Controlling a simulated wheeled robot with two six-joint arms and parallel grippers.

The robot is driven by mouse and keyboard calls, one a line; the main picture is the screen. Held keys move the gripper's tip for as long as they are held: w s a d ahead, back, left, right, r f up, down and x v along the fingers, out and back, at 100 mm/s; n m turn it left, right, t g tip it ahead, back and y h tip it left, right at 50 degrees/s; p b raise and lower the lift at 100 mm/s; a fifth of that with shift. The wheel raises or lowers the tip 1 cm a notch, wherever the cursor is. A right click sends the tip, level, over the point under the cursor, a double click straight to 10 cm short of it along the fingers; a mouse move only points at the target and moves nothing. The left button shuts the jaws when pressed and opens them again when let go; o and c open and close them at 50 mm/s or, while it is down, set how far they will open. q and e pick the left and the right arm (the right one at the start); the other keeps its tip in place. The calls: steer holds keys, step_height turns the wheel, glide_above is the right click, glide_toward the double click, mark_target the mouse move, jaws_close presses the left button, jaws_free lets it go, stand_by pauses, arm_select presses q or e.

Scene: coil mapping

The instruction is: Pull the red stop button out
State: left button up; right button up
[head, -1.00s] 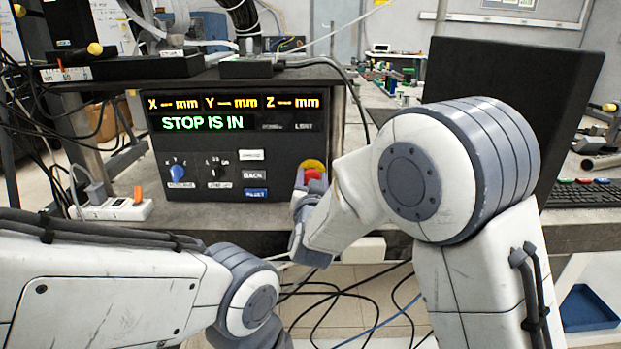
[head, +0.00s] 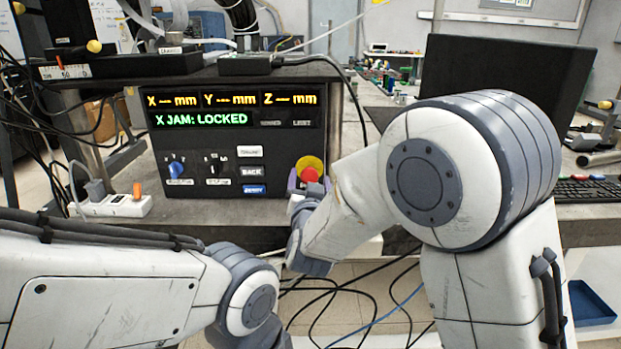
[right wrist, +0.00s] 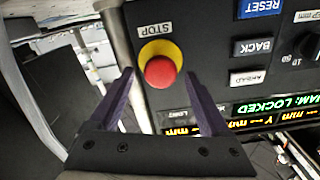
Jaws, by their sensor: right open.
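The red stop button (head: 310,174) sits on a yellow disc at the lower right of the black control panel (head: 225,140). In the right wrist view the red button (right wrist: 160,71) shows whole, with the word STOP beside it. My right gripper (head: 306,184) is just in front of the button. In the right wrist view its two dark fingers (right wrist: 162,90) are spread on either side of the button, open and apart from it. The panel's green line reads "X JAM: LOCKED". My left arm crosses the lower left; its gripper is out of the picture.
A blue selector knob (head: 177,169) and white, black and blue keys are left of the button. A white power strip (head: 116,206) lies on the bench at left. A dark monitor (head: 510,90) stands at right, and cables hang below the bench edge.

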steer(key=s, duration=0.9)
steer(key=shift+s, duration=0.15)
